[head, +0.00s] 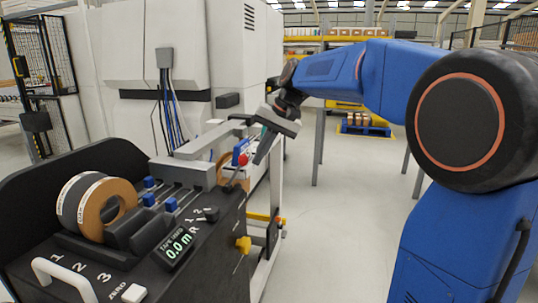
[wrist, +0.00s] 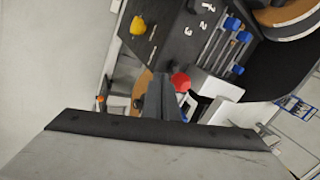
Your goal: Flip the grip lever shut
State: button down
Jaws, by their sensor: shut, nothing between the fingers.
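A lever with a red ball knob (head: 243,159) is at the far end of the black machine, beside a blue part (head: 240,147); I take it to be the grip lever. My gripper (head: 259,160) points down just to the right of the red knob, with its fingers together and nothing between them. In the wrist view, the red knob (wrist: 180,82) is close beside the fingertips (wrist: 155,78). Whether they touch is unclear. The fingers hide part of the lever and the blue part.
The black console (head: 205,238) carries a tape roll (head: 112,210), several blue sliders, a display (head: 178,246) and a yellow knob (head: 243,244). A grey arm-like block (head: 190,172) lies left of the lever. Open floor (head: 335,230) is to the right.

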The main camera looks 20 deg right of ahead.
jog(key=shift+w+a+r, duration=0.1)
jog(key=shift+w+a, duration=0.05)
jog(key=shift+a, duration=0.2)
jog(key=shift+w+a+r+g+h, duration=0.25)
jog(key=shift+w+a+r+h, duration=0.2)
jog(key=shift+w+a, duration=1.5)
jog(key=shift+w+a+r+g+h, duration=0.35)
jog(key=shift+w+a, duration=0.95)
jog(key=shift+a, duration=1.25)
jog(key=shift+w+a+r+g+h, duration=0.2)
jog(key=shift+w+a+r+h, duration=0.25)
jog(key=shift+w+a, duration=1.5)
jog(key=shift+s+a+f, duration=0.1)
jog(key=shift+s+a, duration=0.1)
jog(key=shift+a, duration=0.25)
jog(key=shift+f, duration=0.15)
